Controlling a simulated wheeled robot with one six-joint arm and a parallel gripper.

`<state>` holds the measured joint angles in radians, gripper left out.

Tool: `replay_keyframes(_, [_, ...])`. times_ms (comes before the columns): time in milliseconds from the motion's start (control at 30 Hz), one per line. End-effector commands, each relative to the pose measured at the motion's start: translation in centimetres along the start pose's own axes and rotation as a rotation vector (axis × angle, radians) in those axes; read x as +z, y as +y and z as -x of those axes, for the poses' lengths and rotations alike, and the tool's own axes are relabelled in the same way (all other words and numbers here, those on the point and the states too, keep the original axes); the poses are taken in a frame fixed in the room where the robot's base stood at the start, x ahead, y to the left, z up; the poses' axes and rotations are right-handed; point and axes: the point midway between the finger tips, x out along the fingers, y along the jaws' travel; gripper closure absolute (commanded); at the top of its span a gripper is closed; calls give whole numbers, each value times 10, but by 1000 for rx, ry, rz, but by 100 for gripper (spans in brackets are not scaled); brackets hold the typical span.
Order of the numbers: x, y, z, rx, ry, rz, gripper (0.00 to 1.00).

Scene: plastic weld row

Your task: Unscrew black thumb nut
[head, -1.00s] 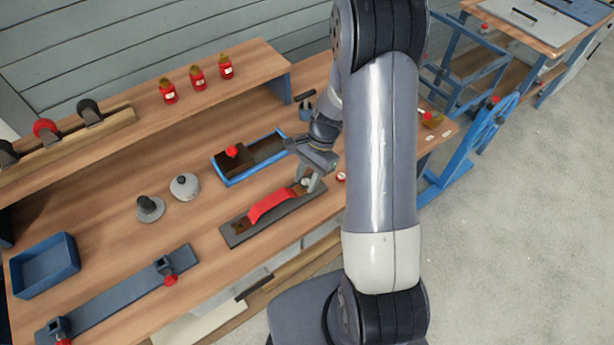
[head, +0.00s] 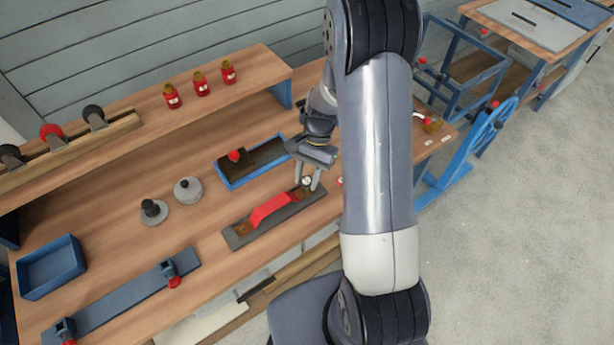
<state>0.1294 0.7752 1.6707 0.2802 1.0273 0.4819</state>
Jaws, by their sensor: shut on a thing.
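My gripper (head: 308,184) points down at the right end of a dark flat bar (head: 290,213) that carries a red arched strip (head: 270,210). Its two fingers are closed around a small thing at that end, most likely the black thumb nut. The fingers hide much of it, and a small pale spot shows between them. The bar lies on the wooden bench near its front edge, with brown patches near its ends.
A blue tray (head: 228,187) with a dark block and red knob lies just behind the bar. Two round weights (head: 154,213) stand left of it. A blue bin (head: 51,285) and a long blue clamp bar (head: 125,294) are front left. Red bottles (head: 201,91) stand on the back shelf.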

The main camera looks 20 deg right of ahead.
Motion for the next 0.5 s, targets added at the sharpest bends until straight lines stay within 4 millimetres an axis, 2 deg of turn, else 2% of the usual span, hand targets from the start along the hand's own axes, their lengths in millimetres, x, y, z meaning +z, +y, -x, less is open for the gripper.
replay_keyframes(500, [8, 0, 21, 0, 0, 0, 88])
